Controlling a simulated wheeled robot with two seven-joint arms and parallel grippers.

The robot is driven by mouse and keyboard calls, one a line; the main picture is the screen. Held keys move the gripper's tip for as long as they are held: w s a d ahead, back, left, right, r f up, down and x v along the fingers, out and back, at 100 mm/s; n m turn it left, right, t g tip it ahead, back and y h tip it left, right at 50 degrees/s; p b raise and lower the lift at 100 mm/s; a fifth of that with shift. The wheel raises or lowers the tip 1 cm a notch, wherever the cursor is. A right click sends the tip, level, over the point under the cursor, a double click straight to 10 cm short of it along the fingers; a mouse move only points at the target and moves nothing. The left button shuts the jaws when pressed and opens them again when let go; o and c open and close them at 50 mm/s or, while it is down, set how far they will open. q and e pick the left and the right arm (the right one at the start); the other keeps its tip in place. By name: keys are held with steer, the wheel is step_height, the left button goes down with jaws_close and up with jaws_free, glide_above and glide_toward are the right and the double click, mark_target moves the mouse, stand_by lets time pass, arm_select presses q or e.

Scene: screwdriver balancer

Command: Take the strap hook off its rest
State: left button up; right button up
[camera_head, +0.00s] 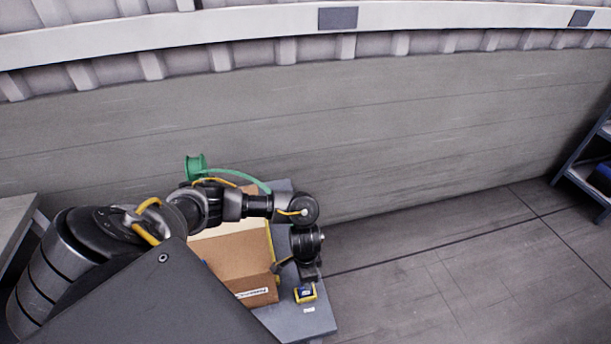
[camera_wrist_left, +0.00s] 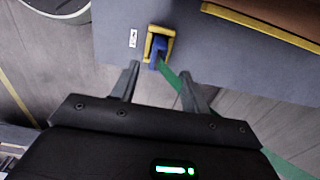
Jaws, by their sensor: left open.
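The strap hook is a small blue piece (camera_wrist_left: 157,49) sitting in a yellow rest (camera_wrist_left: 166,31) on a grey bench. A green strap (camera_wrist_left: 172,80) runs from the hook back between my fingers. My left gripper (camera_wrist_left: 160,71) is open, with one finger on each side of the strap. The hook lies just beyond the fingertips, and I see no contact. In the head view, my left gripper (camera_head: 309,272) is just behind the yellow rest (camera_head: 305,299), near the bench's front right corner. My right gripper is not in view.
A cardboard box (camera_head: 235,262) stands on the grey bench (camera_head: 312,325), left of my gripper. A green reel (camera_head: 195,168) with a green strap arcing from it is behind my arm. The floor on the right is clear. A shelf rack (camera_head: 580,170) stands at the far right.

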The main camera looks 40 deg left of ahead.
arm_select(q)
steer(key=shift+w+f, duration=0.1)
steer(key=shift+f, duration=0.8)
steer(key=f, duration=0.2)
steer(key=f+b, duration=0.1)
steer(key=f, duration=0.1)
steer(key=shift+s+d+f, duration=0.15)
steer(key=shift+s+f, duration=0.05)
steer(key=shift+f, duration=0.15)
jaws_close()
